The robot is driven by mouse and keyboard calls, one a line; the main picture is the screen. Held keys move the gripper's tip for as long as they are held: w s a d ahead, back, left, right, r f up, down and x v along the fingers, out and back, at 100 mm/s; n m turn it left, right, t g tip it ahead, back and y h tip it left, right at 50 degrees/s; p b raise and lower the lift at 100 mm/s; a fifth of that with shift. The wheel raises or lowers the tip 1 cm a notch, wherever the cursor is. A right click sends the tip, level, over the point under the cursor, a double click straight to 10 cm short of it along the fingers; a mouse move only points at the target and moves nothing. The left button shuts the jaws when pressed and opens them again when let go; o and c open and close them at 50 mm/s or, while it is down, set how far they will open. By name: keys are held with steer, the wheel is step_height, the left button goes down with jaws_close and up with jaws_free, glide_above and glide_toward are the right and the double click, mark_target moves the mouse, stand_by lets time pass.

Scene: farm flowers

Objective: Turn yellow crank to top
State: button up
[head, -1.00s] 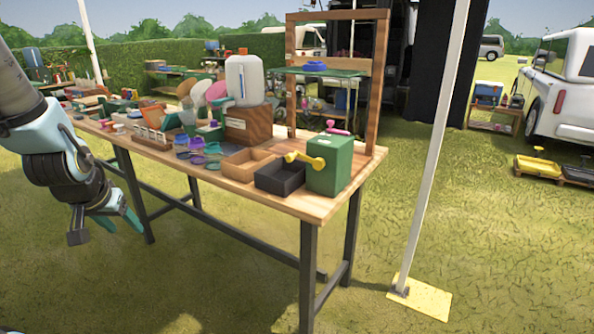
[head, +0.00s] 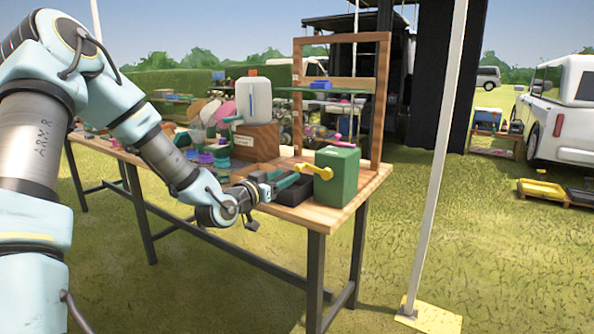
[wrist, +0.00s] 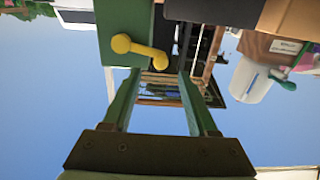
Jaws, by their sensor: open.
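The yellow crank (head: 313,171) is on the near left face of a green box (head: 340,183) at the table's right end. It lies nearly level in the head view, a knob at each end. My gripper (head: 291,179) is open and empty, just left of the crank, pointing at it. In the upside-down wrist view the crank (wrist: 139,50) lies just beyond my fingertips (wrist: 160,74). One rounded end is in line with the gap, and the other sits left of the left finger. I cannot tell whether a finger touches it.
A black open box (head: 272,196) is under my gripper, with a wooden tray behind it. A pink handle (head: 340,140) shows on the green box. A wooden frame (head: 385,110) stands behind. A white jug (head: 252,100) stands farther left. A white pole (head: 438,160) is to the right.

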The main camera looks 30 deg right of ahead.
mark_target(297, 170)
steer(key=x, duration=0.6)
steer(key=shift+p, duration=0.4)
jaws_close()
stand_by(1.0)
